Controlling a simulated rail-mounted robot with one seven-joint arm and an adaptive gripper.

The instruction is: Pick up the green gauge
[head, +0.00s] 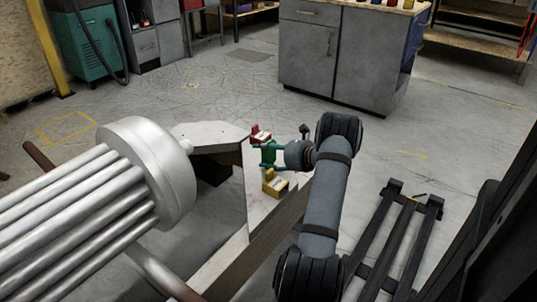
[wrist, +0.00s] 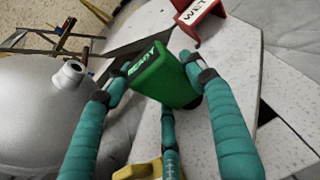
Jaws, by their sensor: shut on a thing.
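The green gauge (wrist: 166,78) is a block with white lettering that looks like "READY" along one edge. In the wrist view it sits between the teal fingers of my gripper (wrist: 152,88), which are shut on it from both sides. In the head view my gripper (head: 268,156) is over the pale bench top, with the green gauge mostly hidden among its fingers. I cannot tell whether the gauge still touches the surface.
A red block with a white "WET" label (wrist: 198,18) lies just beyond the gauge. A yellow block (head: 275,183) lies on the near side, close to my fingers.

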